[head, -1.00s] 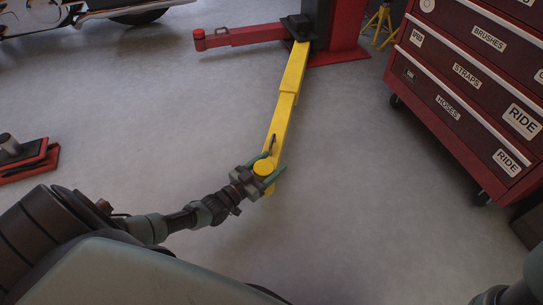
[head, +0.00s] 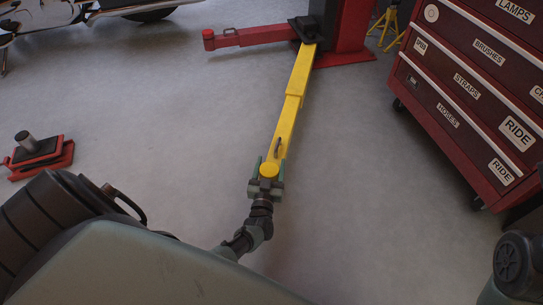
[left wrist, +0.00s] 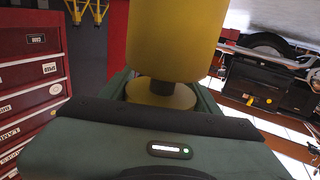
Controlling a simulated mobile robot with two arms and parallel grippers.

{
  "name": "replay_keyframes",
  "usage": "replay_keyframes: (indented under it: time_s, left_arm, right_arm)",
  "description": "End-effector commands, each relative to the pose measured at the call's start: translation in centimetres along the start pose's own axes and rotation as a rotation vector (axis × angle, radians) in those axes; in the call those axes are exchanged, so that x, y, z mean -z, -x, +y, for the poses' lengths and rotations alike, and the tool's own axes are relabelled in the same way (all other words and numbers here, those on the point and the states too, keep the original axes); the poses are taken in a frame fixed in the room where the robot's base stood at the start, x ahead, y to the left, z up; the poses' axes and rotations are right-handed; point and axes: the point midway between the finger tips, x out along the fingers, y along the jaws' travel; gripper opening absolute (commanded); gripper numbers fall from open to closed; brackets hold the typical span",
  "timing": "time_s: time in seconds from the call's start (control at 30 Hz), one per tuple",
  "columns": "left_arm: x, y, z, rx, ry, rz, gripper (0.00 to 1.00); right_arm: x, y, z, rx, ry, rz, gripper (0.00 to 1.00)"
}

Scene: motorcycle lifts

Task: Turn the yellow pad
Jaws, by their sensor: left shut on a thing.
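The round yellow pad (head: 269,171) sits at the near end of the long yellow lift arm (head: 292,97), which runs from the red lift post. My left gripper (head: 268,166) is shut on the pad, with one green finger on each side of it. In the left wrist view a large yellow cylinder (left wrist: 177,38) stands above a dark stem and a yellow disc (left wrist: 162,95), between the green fingers. My right gripper is out of view; only part of my right arm shows at the right edge.
A red tool cabinet (head: 470,85) with labelled drawers stands at the right. A red lift arm (head: 250,37) extends left from the post (head: 345,30). A red and black device (head: 38,153) lies at the left. A motorcycle shows at the top left. The floor between is clear.

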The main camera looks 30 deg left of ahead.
Motion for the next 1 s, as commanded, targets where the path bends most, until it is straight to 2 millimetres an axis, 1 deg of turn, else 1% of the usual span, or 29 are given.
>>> replay_keyframes:
  time_s: [0.03, 0.5, 0.53, 0.6, 1.0]
  left_arm:
    - [-0.85, 0.41, -0.10, 0.006, 0.000, -0.021, 0.21]
    - [-0.87, 0.40, -0.28, 0.020, -0.002, -0.020, 0.21]
    - [-0.87, 0.40, -0.28, 0.020, -0.002, -0.020, 0.67]
    - [-0.84, 0.38, -0.27, 0.020, -0.002, -0.019, 0.83]
    - [-0.30, 0.18, -0.22, 0.020, -0.001, -0.007, 0.83]
  right_arm:
    - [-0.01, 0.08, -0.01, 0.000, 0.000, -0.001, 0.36]
    - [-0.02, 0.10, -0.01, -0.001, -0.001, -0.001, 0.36]
    - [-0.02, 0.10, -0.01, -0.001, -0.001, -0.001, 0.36]
    - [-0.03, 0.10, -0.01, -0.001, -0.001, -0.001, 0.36]
    - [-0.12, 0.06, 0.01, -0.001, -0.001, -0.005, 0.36]
